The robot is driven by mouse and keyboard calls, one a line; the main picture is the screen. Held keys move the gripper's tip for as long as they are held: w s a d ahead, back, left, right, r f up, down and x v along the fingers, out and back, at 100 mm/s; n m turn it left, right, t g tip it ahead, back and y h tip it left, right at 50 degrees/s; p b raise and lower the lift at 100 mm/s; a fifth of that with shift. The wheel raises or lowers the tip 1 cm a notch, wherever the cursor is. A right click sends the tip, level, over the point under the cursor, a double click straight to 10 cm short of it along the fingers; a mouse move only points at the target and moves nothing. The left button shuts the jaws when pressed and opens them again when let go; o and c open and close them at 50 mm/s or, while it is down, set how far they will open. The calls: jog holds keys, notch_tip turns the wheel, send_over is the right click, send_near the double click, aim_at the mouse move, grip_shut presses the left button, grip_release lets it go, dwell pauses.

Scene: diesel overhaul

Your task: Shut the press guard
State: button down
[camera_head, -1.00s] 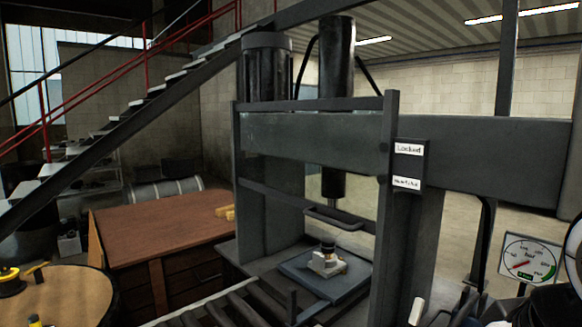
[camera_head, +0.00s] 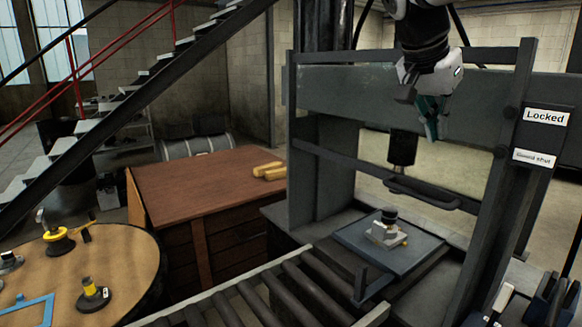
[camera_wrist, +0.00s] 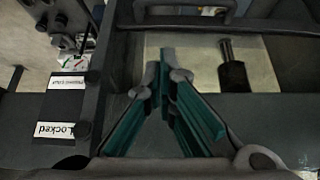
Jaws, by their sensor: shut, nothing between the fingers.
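The press guard is a dark frame with an upright at each side, a top bar and a lower crossbar (camera_head: 335,160). Its handle (camera_head: 425,193) sticks out from that crossbar; it also shows in the wrist view (camera_wrist: 180,22), upside down at the top. The guard stands across the front of the press, in front of the ram (camera_head: 402,148). My gripper (camera_head: 433,136) is shut and empty, with teal fingers pointing down, above the handle and apart from it in the picture. In the wrist view its fingertips (camera_wrist: 166,58) meet.
The press's right post carries a label reading "Locked" (camera_head: 546,117) and a blurred lower label (camera_head: 535,158). A small part (camera_head: 388,234) sits on the press plate (camera_head: 360,238). A roller conveyor (camera_head: 255,300) lies in front. A wooden bench (camera_head: 190,185) and round table (camera_head: 130,260) stand left.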

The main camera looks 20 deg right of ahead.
jog(key=x, duration=0.9)
notch_tip(320, 180, down, 3)
jog(key=shift+a+f+p, duration=0.15)
jog(key=shift+p, duration=0.3)
jog(key=shift+a+f, duration=0.1)
jog(key=shift+f, duration=0.45)
notch_tip(320, 180, down, 31)
jog(key=b, duration=2.7)
jog(key=shift+a, duration=0.15)
jog(key=shift+s, duration=0.1)
